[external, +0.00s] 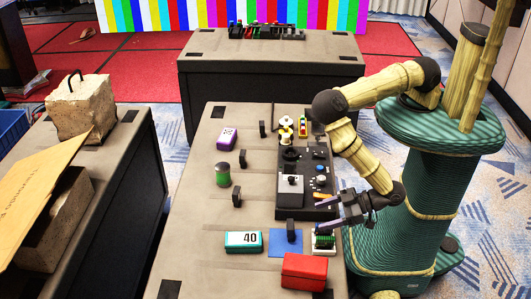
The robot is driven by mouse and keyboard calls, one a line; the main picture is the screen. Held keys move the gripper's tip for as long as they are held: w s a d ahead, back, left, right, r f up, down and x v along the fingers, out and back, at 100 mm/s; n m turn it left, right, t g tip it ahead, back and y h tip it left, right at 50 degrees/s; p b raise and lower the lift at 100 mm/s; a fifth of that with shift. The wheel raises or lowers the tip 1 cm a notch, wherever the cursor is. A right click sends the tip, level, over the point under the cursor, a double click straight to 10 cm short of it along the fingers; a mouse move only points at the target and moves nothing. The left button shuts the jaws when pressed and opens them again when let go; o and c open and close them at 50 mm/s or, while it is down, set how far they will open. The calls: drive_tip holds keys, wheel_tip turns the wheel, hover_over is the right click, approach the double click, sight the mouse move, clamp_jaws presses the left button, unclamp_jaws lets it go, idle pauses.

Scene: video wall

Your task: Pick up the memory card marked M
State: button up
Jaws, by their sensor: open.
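My gripper (324,213) is open over the right side of the near table (205,225), by the lower end of the black control panel (293,212). Nothing shows between its fingers. Several small dark upright pieces stand on the table, one at the back (262,129), one in the middle (242,159) and one nearer (236,197). Another dark piece stands at a blue square (284,246). No letter M can be read on any of them, so I cannot tell which thing is the memory card.
A red box (304,272), a teal box marked 40 (243,242), a green jar (222,176) and a purple box (227,139) stand on the table. A small green-topped device (323,242) sits just below my gripper in the picture. The table's left strip is mostly clear.

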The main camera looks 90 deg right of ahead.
sight(290, 230)
drive_tip(key=shift+x, duration=1.7)
drive_tip(key=p+x, duration=0.1)
drive_tip(key=x, duration=0.4)
drive_tip(key=shift+w+a+p, duration=0.1)
drive_tip(key=shift+p, duration=0.3)
drive_tip(key=shift+c, duration=0.4)
drive_tip(key=c, duration=1)
